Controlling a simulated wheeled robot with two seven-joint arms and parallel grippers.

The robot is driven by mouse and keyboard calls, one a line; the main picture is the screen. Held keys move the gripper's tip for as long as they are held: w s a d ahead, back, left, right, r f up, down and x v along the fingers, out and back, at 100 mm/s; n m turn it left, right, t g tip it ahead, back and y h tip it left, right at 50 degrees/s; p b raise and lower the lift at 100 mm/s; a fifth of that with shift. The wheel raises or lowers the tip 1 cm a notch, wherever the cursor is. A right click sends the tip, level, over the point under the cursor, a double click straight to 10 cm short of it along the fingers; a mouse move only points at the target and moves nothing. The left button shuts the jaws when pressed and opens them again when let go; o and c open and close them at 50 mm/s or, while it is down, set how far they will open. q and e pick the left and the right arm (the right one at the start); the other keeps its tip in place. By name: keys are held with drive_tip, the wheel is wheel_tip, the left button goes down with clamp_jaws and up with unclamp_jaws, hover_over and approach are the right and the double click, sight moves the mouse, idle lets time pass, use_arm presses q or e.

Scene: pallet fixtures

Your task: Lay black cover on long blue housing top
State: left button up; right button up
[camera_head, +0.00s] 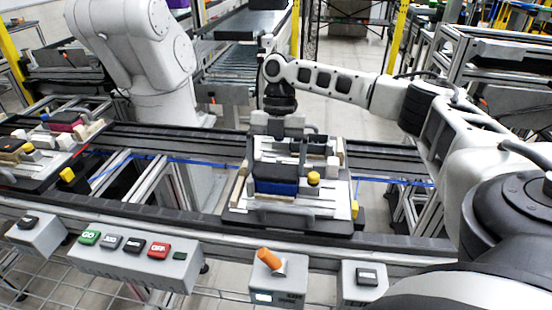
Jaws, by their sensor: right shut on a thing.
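The long blue housing (277,187) lies on the dark pallet fixture (247,213) in the middle of the view, with a black surface (275,170) along its upper side. My right gripper (281,134) reaches in from the right and points down over the back of the pallet, behind the housing. It is shut on a dark part that looks like the black cover; the fingers and the small picture hide most of it. I cannot tell whether this part touches the pallet. My left gripper is not in view.
A yellow knob (313,178) and a white block (333,163) stand right of the housing. Another loaded pallet (25,182) sits at the left on the conveyor. A button box (135,258) and an orange-handled switch box (278,285) line the front. A white robot arm (140,45) stands behind.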

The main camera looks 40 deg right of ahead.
drive_tip(key=o, duration=0.7)
drive_tip(key=v, duration=1.6)
drive_tip(key=shift+a, duration=0.1)
drive_tip(key=shift+s, duration=0.1)
